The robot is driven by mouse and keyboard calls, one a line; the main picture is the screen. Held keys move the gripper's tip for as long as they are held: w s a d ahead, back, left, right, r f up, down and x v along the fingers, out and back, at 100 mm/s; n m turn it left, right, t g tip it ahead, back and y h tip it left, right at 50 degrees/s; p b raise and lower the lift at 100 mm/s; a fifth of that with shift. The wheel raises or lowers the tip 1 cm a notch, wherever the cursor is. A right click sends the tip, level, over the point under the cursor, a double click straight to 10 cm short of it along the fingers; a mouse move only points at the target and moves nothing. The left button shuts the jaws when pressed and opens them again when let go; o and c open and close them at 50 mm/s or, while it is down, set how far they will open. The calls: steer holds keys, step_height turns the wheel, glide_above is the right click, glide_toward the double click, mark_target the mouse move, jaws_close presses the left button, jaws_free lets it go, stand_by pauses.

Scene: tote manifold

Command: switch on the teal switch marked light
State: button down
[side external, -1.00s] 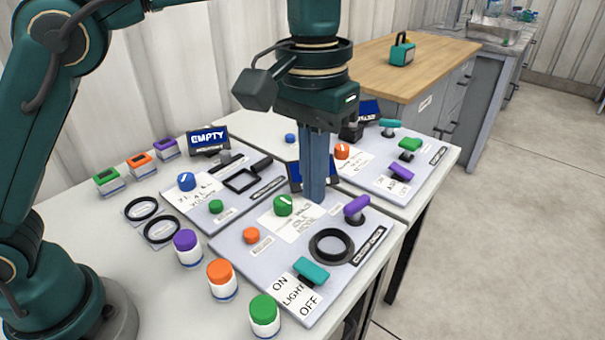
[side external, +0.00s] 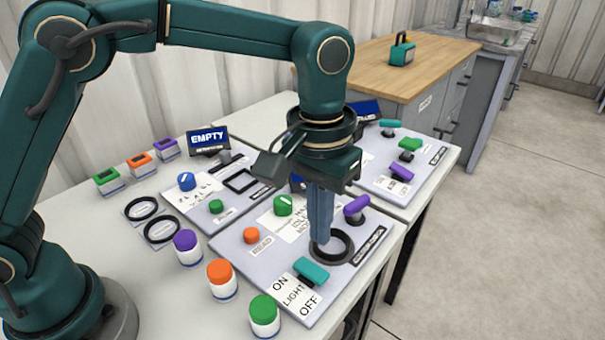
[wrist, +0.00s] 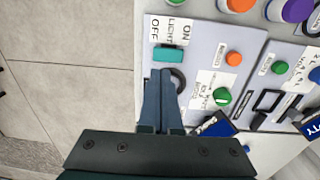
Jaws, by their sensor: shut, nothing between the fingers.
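The teal switch (side external: 311,270) sits at the front corner of the nearest panel, beside a white label reading ON, LIGHT, OFF (side external: 294,295). Its teal handle also shows in the wrist view (wrist: 167,54), just beyond my fingertips, with the label (wrist: 170,30) behind it. The handle's exact tilt is hard to tell. My gripper (side external: 321,240) points down above the black ring on the same panel, apart from the switch. Its blue fingers are together and empty; they also show in the wrist view (wrist: 160,75), partly covering the ring.
The black ring (side external: 345,245) and a purple switch (side external: 356,206) stand close by my fingers. A green knob (side external: 283,205) and an orange button (side external: 251,235) share the panel. Jars with orange (side external: 219,270) and green (side external: 264,310) lids stand left of it.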

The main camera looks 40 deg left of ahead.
mark_target(318, 273)
step_height(318, 273, down, 7)
steer(key=shift+d+f, duration=0.15)
steer(key=shift+f, duration=0.05)
stand_by(0.4)
steer(key=shift+f, duration=0.25)
steer(key=shift+a+r, duration=0.3)
steer(key=shift+a, duration=0.45)
step_height(318, 273, up, 14)
steer(key=shift+a, duration=0.2)
stand_by(0.4)
